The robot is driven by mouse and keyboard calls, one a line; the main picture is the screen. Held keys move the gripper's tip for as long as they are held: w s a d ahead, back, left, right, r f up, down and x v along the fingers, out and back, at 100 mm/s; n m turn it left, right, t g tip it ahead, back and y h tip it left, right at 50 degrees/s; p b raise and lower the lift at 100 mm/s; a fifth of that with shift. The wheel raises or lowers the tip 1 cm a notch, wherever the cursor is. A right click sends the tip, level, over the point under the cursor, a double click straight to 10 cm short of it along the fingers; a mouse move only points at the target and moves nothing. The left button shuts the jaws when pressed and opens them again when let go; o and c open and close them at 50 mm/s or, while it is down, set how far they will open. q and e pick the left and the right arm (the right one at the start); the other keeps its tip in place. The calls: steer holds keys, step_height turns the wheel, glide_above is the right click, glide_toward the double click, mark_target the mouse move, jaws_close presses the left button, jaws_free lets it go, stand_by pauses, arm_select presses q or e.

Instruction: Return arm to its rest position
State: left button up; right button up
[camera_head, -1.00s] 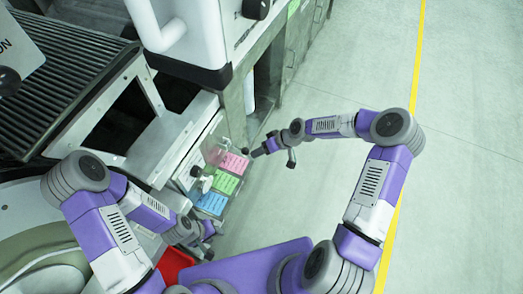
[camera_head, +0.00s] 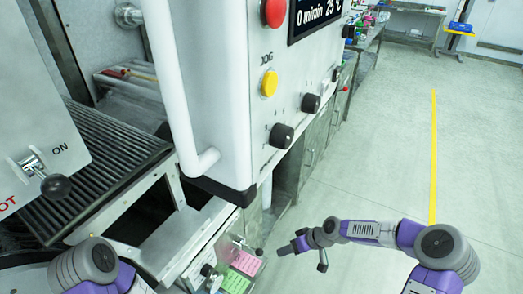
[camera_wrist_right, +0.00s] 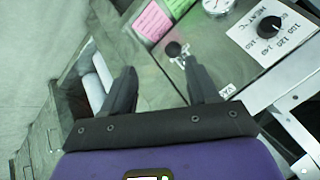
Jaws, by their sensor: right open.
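My right arm, purple, white and grey, reaches in from the right in the head view. Its dark gripper (camera_head: 284,249) is just right of the machine's low panel with the pink card (camera_head: 247,263) and the green card (camera_head: 235,281). In the right wrist view the two black fingers (camera_wrist_right: 160,68) stand apart with nothing between them. Behind them are a small black knob (camera_wrist_right: 173,48), the pink card (camera_wrist_right: 152,21) and the green card (camera_wrist_right: 178,6). Of my left arm, only purple and grey links show at lower left; its gripper is out of frame.
A white control box (camera_head: 222,95) with a red button (camera_head: 274,12), yellow button (camera_head: 269,83) and dark knobs stands at centre. A lever (camera_head: 55,187) marked ON is at left. Ribbed dark rollers (camera_head: 100,160) lie between. The floor (camera_head: 385,150) at right is open.

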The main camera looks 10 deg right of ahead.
steer(key=s+a+f+m+g, duration=0.1)
steer(key=s+a+f+m, duration=0.1)
steer(key=s+a+f, duration=0.5)
steer(key=s+f+m+h, duration=0.1)
steer(key=s+f+m, duration=0.1)
steer(key=s, duration=0.5)
steer(key=s+a+f+m+g+h, duration=0.1)
steer(key=s+f+m, duration=0.1)
steer(key=s, duration=0.5)
steer(key=shift+s+a+f+m+g+h+p, duration=0.3)
steer(key=shift+f+h+p, duration=0.1)
steer(key=shift+p, duration=0.05)
